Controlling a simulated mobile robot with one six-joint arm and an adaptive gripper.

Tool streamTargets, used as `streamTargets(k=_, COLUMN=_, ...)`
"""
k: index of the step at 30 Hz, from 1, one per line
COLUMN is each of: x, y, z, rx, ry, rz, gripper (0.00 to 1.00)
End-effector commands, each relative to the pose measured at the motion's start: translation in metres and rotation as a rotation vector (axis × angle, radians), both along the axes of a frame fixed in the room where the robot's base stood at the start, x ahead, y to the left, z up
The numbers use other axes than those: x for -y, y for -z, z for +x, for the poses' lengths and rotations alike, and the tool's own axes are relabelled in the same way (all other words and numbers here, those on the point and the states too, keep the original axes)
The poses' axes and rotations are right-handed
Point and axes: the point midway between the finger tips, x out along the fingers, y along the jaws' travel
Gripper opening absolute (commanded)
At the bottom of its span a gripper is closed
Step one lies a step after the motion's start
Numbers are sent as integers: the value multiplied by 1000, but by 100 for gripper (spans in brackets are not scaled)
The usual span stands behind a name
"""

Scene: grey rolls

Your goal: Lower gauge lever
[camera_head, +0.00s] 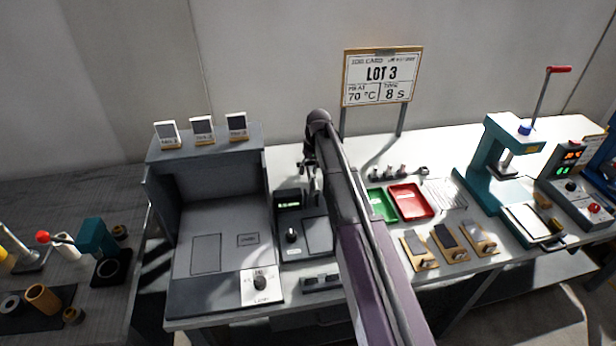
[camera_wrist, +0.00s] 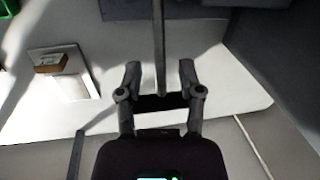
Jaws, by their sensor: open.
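A small grey instrument with a lit display (camera_head: 289,200) and a black knob or short lever (camera_head: 291,236) stands on the white bench right of the large grey cabinet. It may be the gauge; I cannot tell which part is its lever. My gripper (camera_head: 315,188) hangs above the instrument's back right part, and my arm covers what lies behind it. In the wrist view my gripper (camera_wrist: 160,75) is open, its two fingers on either side of a thin grey bar (camera_wrist: 158,40). I cannot tell whether the bar is a lever or whether the fingers touch it.
The grey cabinet (camera_head: 160,215) with several cards on top stands left. Green (camera_head: 382,206) and red (camera_head: 411,202) trays lie right of my arm. A teal press (camera_head: 490,160) with a red-handled lever stands further right. A LOT 3 sign (camera_head: 381,77) stands behind.

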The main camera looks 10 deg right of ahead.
Motion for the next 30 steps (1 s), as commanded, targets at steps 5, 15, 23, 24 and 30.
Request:
streamTargets(k=5, x=-1, y=9, z=0, rx=0, ry=0, rz=0, gripper=48)
streamTargets(k=15, x=-2, y=10, z=0, rx=0, ry=0, rz=0, gripper=48)
streamTargets(k=23, x=-3, y=10, z=0, rx=0, ry=-2, rz=0, gripper=1)
streamTargets(k=24, x=-3, y=10, z=0, rx=0, ry=-2, rz=0, gripper=0)
streamTargets(k=30, x=-3, y=10, z=0, rx=0, ry=-2, rz=0, gripper=0)
